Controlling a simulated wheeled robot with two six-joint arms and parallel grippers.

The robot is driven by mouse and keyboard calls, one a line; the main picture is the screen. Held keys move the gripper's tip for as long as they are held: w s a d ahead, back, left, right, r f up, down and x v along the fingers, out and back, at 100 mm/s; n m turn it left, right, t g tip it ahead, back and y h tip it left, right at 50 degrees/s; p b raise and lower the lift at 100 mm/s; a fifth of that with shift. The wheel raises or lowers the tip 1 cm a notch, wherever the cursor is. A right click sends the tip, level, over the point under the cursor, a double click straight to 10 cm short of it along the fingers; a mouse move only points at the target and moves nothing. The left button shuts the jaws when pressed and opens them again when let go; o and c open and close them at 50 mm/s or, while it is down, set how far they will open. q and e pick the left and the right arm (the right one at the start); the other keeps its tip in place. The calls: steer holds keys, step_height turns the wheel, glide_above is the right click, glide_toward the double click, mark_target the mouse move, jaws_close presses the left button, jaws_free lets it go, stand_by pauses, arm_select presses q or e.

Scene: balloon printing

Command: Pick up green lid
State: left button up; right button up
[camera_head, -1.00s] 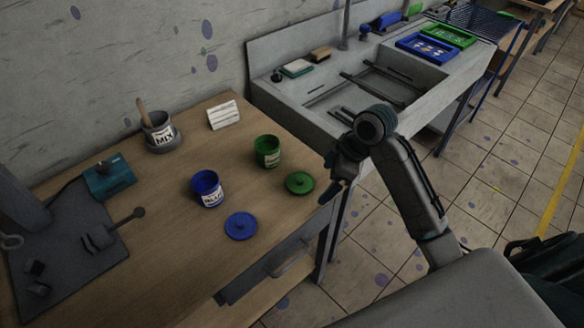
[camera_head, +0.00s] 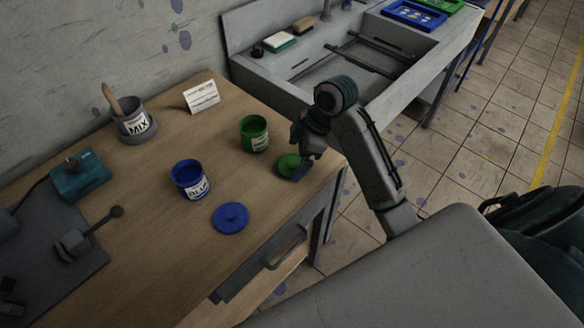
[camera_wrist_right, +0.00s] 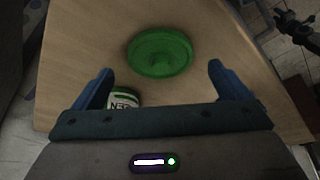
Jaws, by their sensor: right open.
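The green lid (camera_head: 288,165) lies on the wooden table near its right edge, partly hidden by my right gripper in the head view. In the right wrist view the green lid (camera_wrist_right: 159,52) lies ahead of the fingers, roughly centred between them. My right gripper (camera_head: 297,168) is open and empty, just above and beside the lid. Its two blue fingers (camera_wrist_right: 159,82) are spread wide in the wrist view. The green jar (camera_head: 254,134) stands open behind the lid; its label (camera_wrist_right: 122,102) shows near the left finger in the wrist view. My left gripper is not in view.
A blue jar (camera_head: 189,179) and blue lid (camera_head: 231,217) stand left of the green lid. A MIX pot (camera_head: 134,124), a white card (camera_head: 201,97) and a teal box (camera_head: 80,175) are farther off. A grey sink (camera_head: 300,78) adjoins the table.

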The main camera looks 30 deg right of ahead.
steer(key=shift+x, duration=0.9)
steer(key=shift+c, duration=0.5)
steer(key=c, duration=0.9)
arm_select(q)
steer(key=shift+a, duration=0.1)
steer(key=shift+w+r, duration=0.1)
arm_select(e)
steer(key=shift+r, duration=0.15)
